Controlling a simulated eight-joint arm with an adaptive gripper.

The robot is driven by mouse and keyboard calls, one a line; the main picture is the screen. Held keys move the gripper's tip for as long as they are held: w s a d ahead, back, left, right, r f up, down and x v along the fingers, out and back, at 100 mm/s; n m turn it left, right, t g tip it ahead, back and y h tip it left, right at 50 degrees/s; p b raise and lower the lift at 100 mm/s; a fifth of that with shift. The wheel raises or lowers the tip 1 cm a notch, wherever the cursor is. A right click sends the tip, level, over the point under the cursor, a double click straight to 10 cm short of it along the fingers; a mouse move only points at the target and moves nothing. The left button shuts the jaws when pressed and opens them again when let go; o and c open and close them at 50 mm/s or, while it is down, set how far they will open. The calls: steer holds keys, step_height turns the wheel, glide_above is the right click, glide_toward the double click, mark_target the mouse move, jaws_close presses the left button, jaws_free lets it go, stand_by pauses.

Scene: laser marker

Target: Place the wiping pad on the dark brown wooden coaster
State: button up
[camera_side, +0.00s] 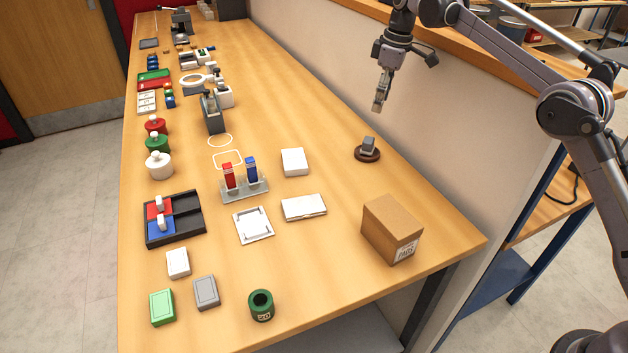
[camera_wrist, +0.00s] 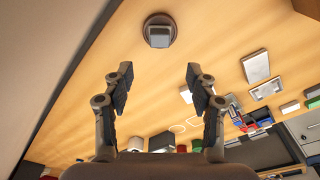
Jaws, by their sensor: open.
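A small grey block, which looks like the wiping pad (camera_side: 369,144), rests on the round dark brown wooden coaster (camera_side: 369,157) near the table's right edge. In the wrist view the pad (camera_wrist: 159,36) sits within the rim of the coaster (camera_wrist: 147,23), near the top of the picture. My gripper (camera_side: 379,104) hangs above the table, behind the coaster and higher than it. In the wrist view my gripper (camera_wrist: 158,73) has its two fingers spread wide with nothing between them. The gripper and the pad are apart.
A cardboard box (camera_side: 391,230) labelled for pads stands in front of the coaster. White boxes (camera_side: 295,161) and a rack with red and blue items (camera_side: 244,188) lie to the left. A low wall (camera_side: 340,90) runs along the right table edge. Table around the coaster is clear.

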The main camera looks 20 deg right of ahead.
steer(key=s+r+m+t, duration=0.2)
steer(key=s+r, duration=0.2)
steer(key=s, duration=0.4)
steer(key=s+r+m+t, duration=0.1)
steer(key=s+r+m, duration=0.25)
steer(key=s, duration=0.45)
steer(key=s+f+m+t, duration=0.1)
steer(key=s+f, duration=0.2)
steer(key=s, duration=0.3)
steer(key=s+f+m+t, duration=0.1)
steer(key=s+f, duration=0.3)
steer(key=s, duration=0.3)
steer(key=s+f+m+t+h, duration=0.1)
steer(key=s+f, duration=0.3)
steer(key=s, duration=0.3)
steer(key=shift+d, duration=0.4)
